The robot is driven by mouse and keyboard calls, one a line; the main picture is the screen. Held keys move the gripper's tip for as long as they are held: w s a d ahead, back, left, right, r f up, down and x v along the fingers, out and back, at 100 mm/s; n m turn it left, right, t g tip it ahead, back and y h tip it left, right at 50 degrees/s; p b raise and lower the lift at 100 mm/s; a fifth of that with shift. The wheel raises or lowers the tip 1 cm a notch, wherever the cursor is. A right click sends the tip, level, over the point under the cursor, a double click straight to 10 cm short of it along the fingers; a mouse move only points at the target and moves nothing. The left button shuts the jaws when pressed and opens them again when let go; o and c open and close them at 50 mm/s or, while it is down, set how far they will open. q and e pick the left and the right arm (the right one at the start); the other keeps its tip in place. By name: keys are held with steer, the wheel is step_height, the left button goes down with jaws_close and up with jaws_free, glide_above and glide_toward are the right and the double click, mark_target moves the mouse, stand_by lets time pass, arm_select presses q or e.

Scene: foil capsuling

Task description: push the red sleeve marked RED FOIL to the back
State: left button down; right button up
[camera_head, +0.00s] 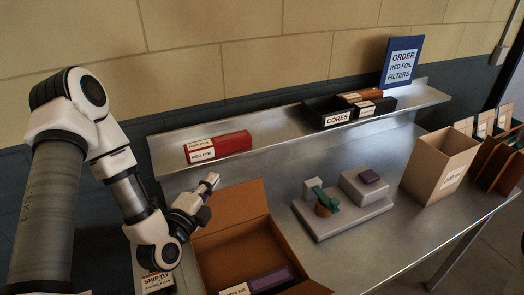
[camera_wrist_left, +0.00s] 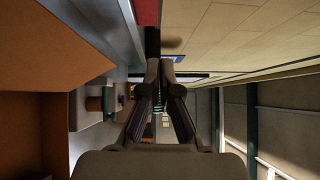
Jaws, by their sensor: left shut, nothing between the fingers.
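The red sleeve marked RED FOIL (camera_head: 232,143) lies lengthwise on the raised metal shelf (camera_head: 272,132), towards its left end. Its white label faces the front. My left gripper (camera_head: 211,180) is shut and empty, in front of and below the sleeve, apart from it. In the left wrist view my left gripper (camera_wrist_left: 162,62) has its fingers together, with a red patch (camera_wrist_left: 146,12) at the top edge that looks like part of the sleeve. My right gripper is not in view.
A black CORES tray (camera_head: 338,119) stands farther right on the shelf, below a blue order sign (camera_head: 401,62). An open brown carton (camera_head: 236,208) is below my left gripper. A grey fixture (camera_head: 341,212) and a tan box (camera_head: 439,165) stand to the right on the table.

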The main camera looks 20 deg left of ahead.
mark_target(225, 147)
arm_select(q)
steer(key=w+b, duration=0.1)
steer(key=b, duration=0.2)
steer(key=w+a+f+b, duration=0.1)
steer(key=w+b, duration=0.1)
steer(key=b, duration=0.1)
steer(key=w+b, duration=0.1)
steer(key=b, duration=0.3)
steer(key=shift+w+a+f, duration=0.15)
steer(key=shift+w+f, duration=0.05)
steer(key=shift+w, duration=0.2)
steer(key=w+a+p, duration=0.1)
steer(key=w, duration=0.1)
steer(key=w+a+p, duration=0.1)
steer(key=w, duration=0.1)
steer(key=w+a+p, duration=0.1)
steer(key=w, duration=0.1)
steer(key=shift+w+a+r, duration=0.2)
steer(key=shift+w+a, duration=0.05)
steer(key=shift+w, duration=0.05)
steer(key=shift+w+a+f, duration=0.1)
steer(key=shift+a, duration=0.25)
steer(key=shift+d, duration=0.1)
steer(key=shift+w, duration=0.1)
